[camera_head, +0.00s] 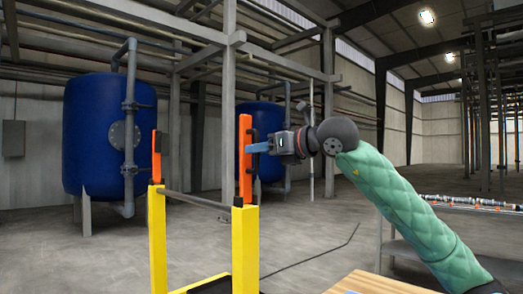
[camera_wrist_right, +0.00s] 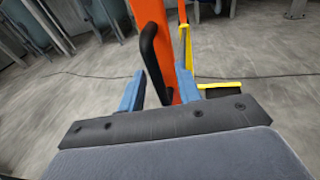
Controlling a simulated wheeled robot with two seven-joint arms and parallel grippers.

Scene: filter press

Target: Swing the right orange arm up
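The right orange arm (camera_head: 245,158) stands upright on top of the right yellow post (camera_head: 245,245). It also shows in the right wrist view (camera_wrist_right: 150,12), with a black bar handle (camera_wrist_right: 151,58) along its side. My right gripper (camera_head: 256,148) reaches in from the right at the arm's middle height. In the wrist view its blue fingers (camera_wrist_right: 160,88) are apart, with the handle and part of the orange arm between them. I see a gap beside the handle; contact is not clear. The left orange arm (camera_head: 156,156) is also upright. My left gripper is not in view.
A grey crossbar (camera_head: 196,200) joins the yellow posts. Large blue tanks (camera_head: 95,130) stand behind. A wooden tabletop (camera_head: 375,284) is at the bottom right, and a grey rack (camera_head: 480,207) with parts is farther right. A dark cable lies on the open floor.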

